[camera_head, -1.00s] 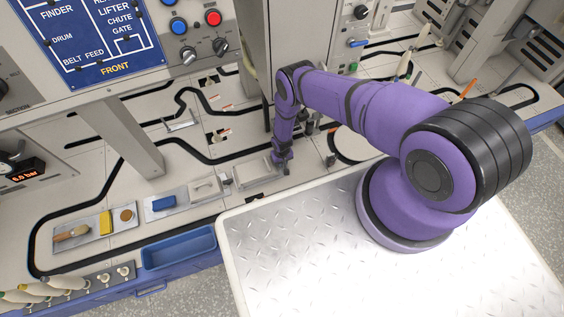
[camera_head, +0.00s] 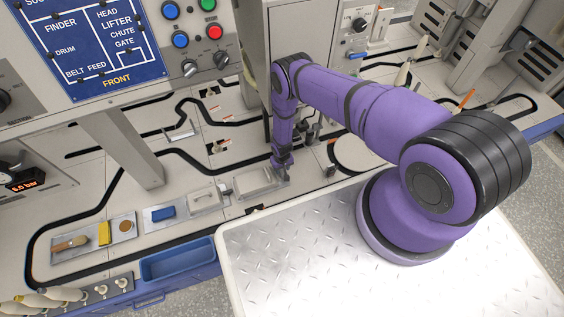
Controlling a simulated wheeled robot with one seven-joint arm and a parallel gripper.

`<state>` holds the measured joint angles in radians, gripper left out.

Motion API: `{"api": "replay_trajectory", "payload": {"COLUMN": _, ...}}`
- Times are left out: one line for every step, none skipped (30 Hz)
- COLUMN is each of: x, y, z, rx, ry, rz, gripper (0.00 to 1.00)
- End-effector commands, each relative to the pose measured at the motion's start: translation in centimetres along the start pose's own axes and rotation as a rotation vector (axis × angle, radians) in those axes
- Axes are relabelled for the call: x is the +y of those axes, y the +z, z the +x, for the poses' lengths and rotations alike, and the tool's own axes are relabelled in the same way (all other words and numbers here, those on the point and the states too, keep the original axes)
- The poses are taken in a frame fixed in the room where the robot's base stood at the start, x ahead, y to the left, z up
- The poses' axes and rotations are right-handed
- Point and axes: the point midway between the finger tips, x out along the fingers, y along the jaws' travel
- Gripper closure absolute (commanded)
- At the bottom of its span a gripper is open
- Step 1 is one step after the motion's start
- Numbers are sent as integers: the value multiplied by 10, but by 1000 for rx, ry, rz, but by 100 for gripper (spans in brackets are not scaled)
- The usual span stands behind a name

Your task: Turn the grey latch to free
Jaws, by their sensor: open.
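My gripper (camera_head: 283,174) points down at the end of my purple arm, low over the right end of a flat grey lidded plate (camera_head: 256,184) on the bench. It is open, but its fingers are small and dark here, and I cannot tell whether they touch anything. A small grey piece (camera_head: 226,190) stands at the plate's left side. I cannot tell whether it is the grey latch; the latch may be hidden by my gripper. No turn position can be read.
A plate with a handle (camera_head: 205,198), a blue block (camera_head: 163,212) and a tray with a brush (camera_head: 70,243) lie to the left. A blue bin (camera_head: 178,260) hangs at the front edge. A grey post (camera_head: 125,150) and cabinet (camera_head: 300,50) rise behind.

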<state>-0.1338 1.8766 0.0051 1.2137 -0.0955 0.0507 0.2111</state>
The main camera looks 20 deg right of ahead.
Motion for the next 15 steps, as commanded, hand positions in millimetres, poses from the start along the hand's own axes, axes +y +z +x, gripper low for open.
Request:
{"api": "replay_trajectory", "payload": {"x": 0, "y": -1, "z": -10, "rx": 0, "ry": 0, "rz": 0, "gripper": 57}}
{"api": "replay_trajectory", "payload": {"x": 0, "y": 0, "z": -14, "rx": -1, "ry": 0, "rz": 0, "gripper": 57}}
{"api": "replay_trajectory", "payload": {"x": 0, "y": -1, "z": -21, "rx": 0, "ry": 0, "rz": 0, "gripper": 57}}
{"api": "replay_trajectory", "payload": {"x": 0, "y": -1, "z": -25, "rx": 0, "ry": 0, "rz": 0, "gripper": 57}}
{"api": "replay_trajectory", "payload": {"x": 0, "y": -1, "z": -30, "rx": 0, "ry": 0, "rz": 0, "gripper": 57}}
{"api": "replay_trajectory", "payload": {"x": 0, "y": -1, "z": -36, "rx": 0, "ry": 0, "rz": 0, "gripper": 57}}
{"api": "replay_trajectory", "payload": {"x": 0, "y": 0, "z": -39, "rx": -1, "ry": 0, "rz": 1, "gripper": 57}}
{"api": "replay_trajectory", "payload": {"x": 0, "y": 0, "z": -43, "rx": -1, "ry": 0, "rz": 1, "gripper": 57}}
{"api": "replay_trajectory", "payload": {"x": 0, "y": -1, "z": -48, "rx": 0, "ry": 0, "rz": 1, "gripper": 57}}
{"api": "replay_trajectory", "payload": {"x": 0, "y": 0, "z": -51, "rx": -1, "ry": 0, "rz": 1, "gripper": 57}}
{"api": "replay_trajectory", "payload": {"x": 0, "y": 0, "z": -53, "rx": -1, "ry": 0, "rz": 1, "gripper": 57}}
{"api": "replay_trajectory", "payload": {"x": 0, "y": 0, "z": -56, "rx": 0, "ry": 0, "rz": 1, "gripper": 57}}
{"api": "replay_trajectory", "payload": {"x": 0, "y": 0, "z": -58, "rx": 0, "ry": 0, "rz": 1, "gripper": 57}}
{"api": "replay_trajectory", "payload": {"x": 0, "y": 0, "z": -60, "rx": 0, "ry": 0, "rz": 1, "gripper": 57}}
{"api": "replay_trajectory", "payload": {"x": 0, "y": 0, "z": -61, "rx": 0, "ry": 0, "rz": 1, "gripper": 57}}
